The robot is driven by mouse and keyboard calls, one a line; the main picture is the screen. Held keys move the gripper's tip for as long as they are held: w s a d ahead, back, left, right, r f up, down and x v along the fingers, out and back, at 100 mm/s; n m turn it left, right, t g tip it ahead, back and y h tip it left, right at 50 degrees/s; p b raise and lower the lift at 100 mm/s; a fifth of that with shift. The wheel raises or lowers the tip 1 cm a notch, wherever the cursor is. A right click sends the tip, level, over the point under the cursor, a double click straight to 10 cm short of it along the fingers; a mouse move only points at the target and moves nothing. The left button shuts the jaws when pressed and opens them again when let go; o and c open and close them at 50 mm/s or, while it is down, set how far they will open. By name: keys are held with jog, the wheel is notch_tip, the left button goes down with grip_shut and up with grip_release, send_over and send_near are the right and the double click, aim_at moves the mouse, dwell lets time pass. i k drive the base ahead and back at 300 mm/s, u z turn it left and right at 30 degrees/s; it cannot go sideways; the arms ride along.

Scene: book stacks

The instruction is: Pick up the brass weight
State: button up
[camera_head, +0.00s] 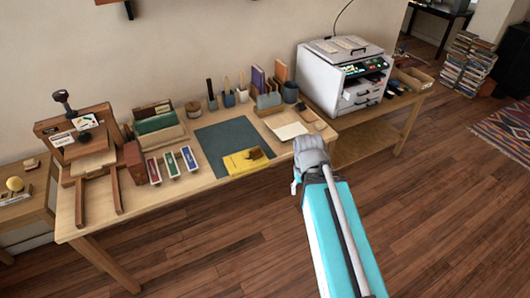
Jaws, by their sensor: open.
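I cannot make out the brass weight for certain. A small round brownish object (193,108) stands at the back of the wooden table (190,205), but its material is unclear. A yellow book (246,160) lies at the table's front edge with a dark patch on top, too small to read as a picture or an object. My teal and white arm reaches up from the bottom right to a grey joint beside the table's front edge. My gripper's fingers do not show; they seem hidden behind the arm.
A dark mat (222,143) lies mid-table. Wooden stands and file boxes (157,124) crowd the left. Pen cups (228,98) and a book rack (268,102) stand at the back. A printer (344,75) is at the right. The floor in front is clear.

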aim_at(256, 153)
jog(key=z, duration=0.1)
jog(key=k, duration=1.45)
jog(key=u, duration=0.35)
jog(key=i, duration=1)
jog(key=z, duration=0.1)
